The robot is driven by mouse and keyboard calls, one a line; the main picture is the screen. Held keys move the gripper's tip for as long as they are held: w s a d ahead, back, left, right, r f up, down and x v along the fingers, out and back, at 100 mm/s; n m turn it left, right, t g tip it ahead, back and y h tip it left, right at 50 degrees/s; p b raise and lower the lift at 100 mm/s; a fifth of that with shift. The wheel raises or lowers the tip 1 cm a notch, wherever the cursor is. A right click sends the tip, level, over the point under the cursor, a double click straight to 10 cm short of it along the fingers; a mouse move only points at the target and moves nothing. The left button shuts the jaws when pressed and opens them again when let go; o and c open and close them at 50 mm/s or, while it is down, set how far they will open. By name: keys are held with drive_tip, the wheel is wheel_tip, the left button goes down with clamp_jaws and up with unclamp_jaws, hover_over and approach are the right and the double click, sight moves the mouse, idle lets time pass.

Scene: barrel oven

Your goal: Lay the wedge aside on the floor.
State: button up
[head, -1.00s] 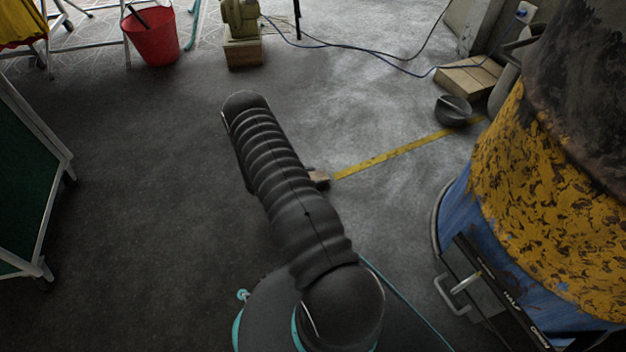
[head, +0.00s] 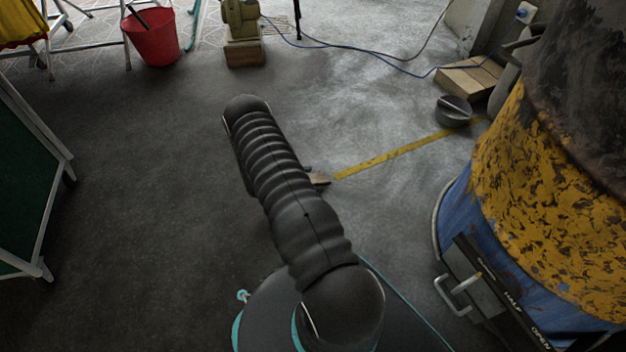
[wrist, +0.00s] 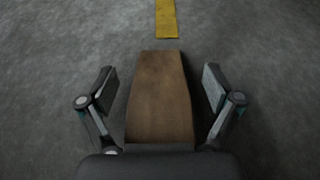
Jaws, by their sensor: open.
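The brown wooden wedge (wrist: 160,95) lies between the fingers of my gripper (wrist: 160,92) in the wrist view. Both fingers are spread, with a gap on each side of the wedge, so nothing is held. The wedge appears to rest on the grey floor, near the end of a yellow line. In the head view, a small part of the wedge (head: 320,178) shows beside my arm; the arm hides the rest and my gripper.
The blue and yellow barrel (head: 545,190) with a slider plate and handle stands at the right. A dark round pan-like item (head: 453,112) and a cardboard piece (head: 468,78) lie behind it. A red bucket (head: 153,38) stands at the back left. The floor (head: 150,170) left of my arm is clear.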

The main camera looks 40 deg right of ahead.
drive_tip(key=p+v, duration=0.1)
drive_tip(key=v, duration=1)
drive_tip(key=shift+a+r, duration=0.15)
drive_tip(key=shift+a, duration=0.15)
drive_tip(key=shift+w+a+r, duration=0.15)
drive_tip(key=shift+a+r, duration=0.05)
drive_tip(key=s+a+r+m+y, duration=0.1)
drive_tip(key=a+r+m+y, duration=0.15)
drive_tip(key=r, duration=0.85)
drive_tip(key=s+a+r+m+t+y, duration=0.1)
drive_tip(key=a+r+m+y, duration=0.2)
drive_tip(key=r, duration=0.8)
drive_tip(key=s+a+r+m+y, duration=0.15)
drive_tip(key=r+m, duration=0.25)
drive_tip(key=r, duration=0.7)
drive_tip(key=s+a+r+m+t+y, duration=0.3)
drive_tip(key=s+a+r, duration=0.4)
drive_tip(key=s, duration=0.3)
drive_tip(key=s+a+r+m+t+y, duration=0.3)
drive_tip(key=s+a+r, duration=0.3)
drive_tip(key=s+r, duration=0.4)
drive_tip(key=shift+s+a+r+t, duration=0.2)
drive_tip(key=shift+s+a+t, duration=0.2)
drive_tip(key=shift+t, duration=0.5)
